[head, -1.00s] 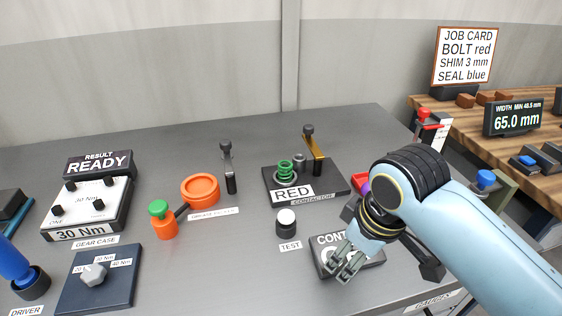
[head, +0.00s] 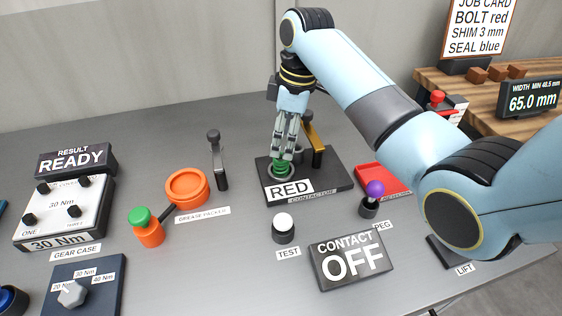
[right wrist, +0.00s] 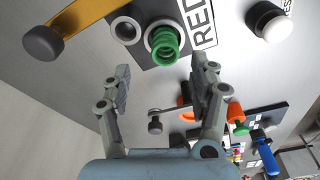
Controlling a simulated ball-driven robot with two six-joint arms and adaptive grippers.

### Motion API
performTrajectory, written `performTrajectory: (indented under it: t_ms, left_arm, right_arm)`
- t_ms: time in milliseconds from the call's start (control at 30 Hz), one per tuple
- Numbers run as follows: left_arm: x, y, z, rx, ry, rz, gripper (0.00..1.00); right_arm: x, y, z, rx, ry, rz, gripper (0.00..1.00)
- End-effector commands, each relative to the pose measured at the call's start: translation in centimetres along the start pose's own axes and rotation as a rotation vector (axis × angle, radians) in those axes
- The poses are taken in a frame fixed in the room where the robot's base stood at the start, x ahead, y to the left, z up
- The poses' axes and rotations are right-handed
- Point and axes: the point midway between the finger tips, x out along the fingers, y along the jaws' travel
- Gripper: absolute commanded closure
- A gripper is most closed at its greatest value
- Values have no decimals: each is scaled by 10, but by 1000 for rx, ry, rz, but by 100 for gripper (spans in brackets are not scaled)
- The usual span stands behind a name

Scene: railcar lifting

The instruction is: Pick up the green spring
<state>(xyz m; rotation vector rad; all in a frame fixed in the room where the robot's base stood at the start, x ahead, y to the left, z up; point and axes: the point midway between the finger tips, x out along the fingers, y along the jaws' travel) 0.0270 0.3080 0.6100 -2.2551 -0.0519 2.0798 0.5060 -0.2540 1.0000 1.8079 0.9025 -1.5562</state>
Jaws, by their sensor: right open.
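The green spring (head: 281,169) stands on the dark contactor block (head: 330,184), behind its RED label. In the right wrist view the green spring (right wrist: 165,46) sits in a pale ring, ahead of the fingertips and roughly between their lines. My right gripper (head: 284,156) points down just above the spring, and its fingers partly cover the spring's top in the head view. In the right wrist view my right gripper (right wrist: 162,72) is open with nothing between its fingers. I cannot tell whether a finger touches the spring. My left gripper is not in view.
A brass lever (head: 311,134) with a dark knob (right wrist: 43,43) rises close beside the spring. An empty grey ring (right wrist: 126,30) sits next to it. The white TEST button (head: 284,222), CONTACT OFF sign (head: 352,262) and purple peg (head: 375,189) stand in front.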

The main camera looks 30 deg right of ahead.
Motion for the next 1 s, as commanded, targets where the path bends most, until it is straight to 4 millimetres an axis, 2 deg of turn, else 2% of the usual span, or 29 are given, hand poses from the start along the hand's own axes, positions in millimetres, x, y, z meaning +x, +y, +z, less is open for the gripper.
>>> performTrajectory:
  t_ms: [133, 433, 700, 767, 1000]
  left_arm:
    - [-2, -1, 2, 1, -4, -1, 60]
    - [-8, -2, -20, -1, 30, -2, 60]
    - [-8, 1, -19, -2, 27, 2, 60]
    - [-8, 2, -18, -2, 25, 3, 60]
    - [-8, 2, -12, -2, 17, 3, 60]
  right_arm:
    - [11, -2, 1, 0, -1, -2, 39]
    - [54, -8, 2, 2, 0, 0, 39]
    - [59, -8, 2, 1, 1, 2, 39]
    - [59, -8, 2, 1, 0, 2, 44]
    - [58, -8, 2, 1, 0, 2, 76]
